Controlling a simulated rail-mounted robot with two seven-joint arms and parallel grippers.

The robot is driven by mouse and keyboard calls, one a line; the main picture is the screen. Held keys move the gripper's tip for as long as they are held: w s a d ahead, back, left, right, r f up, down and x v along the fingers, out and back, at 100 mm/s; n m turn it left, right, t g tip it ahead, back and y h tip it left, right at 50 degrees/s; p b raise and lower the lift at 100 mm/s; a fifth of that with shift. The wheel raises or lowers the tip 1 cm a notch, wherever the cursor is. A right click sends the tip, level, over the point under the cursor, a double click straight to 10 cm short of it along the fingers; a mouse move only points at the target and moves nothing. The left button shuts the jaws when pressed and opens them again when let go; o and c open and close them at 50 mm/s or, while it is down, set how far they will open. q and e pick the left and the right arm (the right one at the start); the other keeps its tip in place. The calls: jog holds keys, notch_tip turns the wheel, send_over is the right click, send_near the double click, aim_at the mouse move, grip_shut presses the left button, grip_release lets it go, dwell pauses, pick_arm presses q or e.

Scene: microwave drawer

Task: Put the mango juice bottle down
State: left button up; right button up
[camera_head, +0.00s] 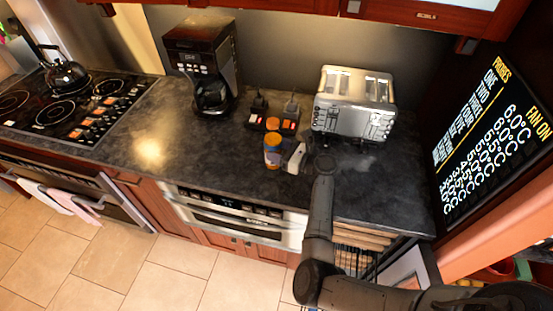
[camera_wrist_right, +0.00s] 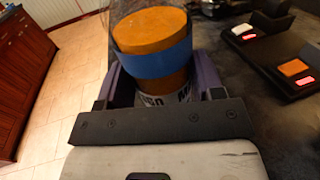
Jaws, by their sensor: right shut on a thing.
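The mango juice bottle (camera_head: 272,152) is orange with a blue band and stands upright at the dark countertop, in front of the toaster. Its orange top (camera_wrist_right: 152,32) fills the upper middle of the right wrist view. My right gripper (camera_head: 284,155) is shut around the bottle from its right side, with one finger on each side of it in the wrist view. The bottle's base looks on or just above the counter; I cannot tell which. My left gripper is not in view.
A silver toaster (camera_head: 354,103) stands behind right, a coffee maker (camera_head: 205,65) behind left. The countertop (camera_head: 170,140) is clear to the left, up to the cooktop (camera_head: 75,105). A microwave drawer (camera_head: 235,215) is below the front edge.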

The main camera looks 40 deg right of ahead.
jog(key=shift+w+a+f, duration=0.15)
jog(key=shift+w+f, duration=0.1)
jog(key=shift+f+b, duration=0.3)
jog(key=shift+f, duration=1.55)
jog(key=shift+f, duration=0.1)
jog(key=o, duration=1.2)
jog(key=shift+c, duration=0.2)
jog(key=shift+s, duration=0.25)
jog(key=v, duration=1.1)
jog(key=shift+s+d+p, duration=0.2)
jog(key=shift+s+p, duration=0.1)
